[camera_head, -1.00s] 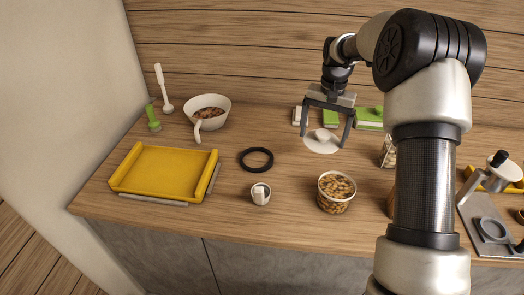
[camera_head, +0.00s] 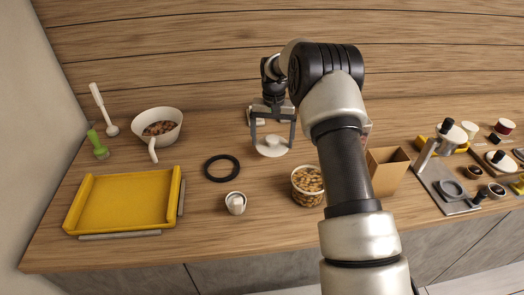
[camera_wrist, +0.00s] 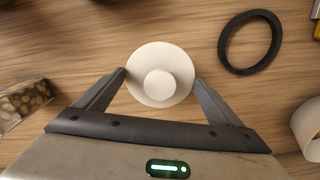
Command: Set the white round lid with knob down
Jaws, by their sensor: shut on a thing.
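The white round lid with a knob (camera_head: 272,149) is in my gripper (camera_head: 273,138), at the back middle of the wooden counter. In the wrist view the lid (camera_wrist: 170,58) sits flat between the two dark fingers of my gripper (camera_wrist: 161,76), one at each side of its rim, with the round knob facing the camera. My gripper is shut on the lid. I cannot tell whether the lid's underside touches the counter or hangs just above it.
A black ring (camera_head: 221,168) lies left of the lid. A tub of nuts (camera_head: 307,186) and a small white cup (camera_head: 236,203) stand in front. A yellow tray (camera_head: 122,202) and a white bowl (camera_head: 157,128) are left. An open brown box (camera_head: 387,172) is right.

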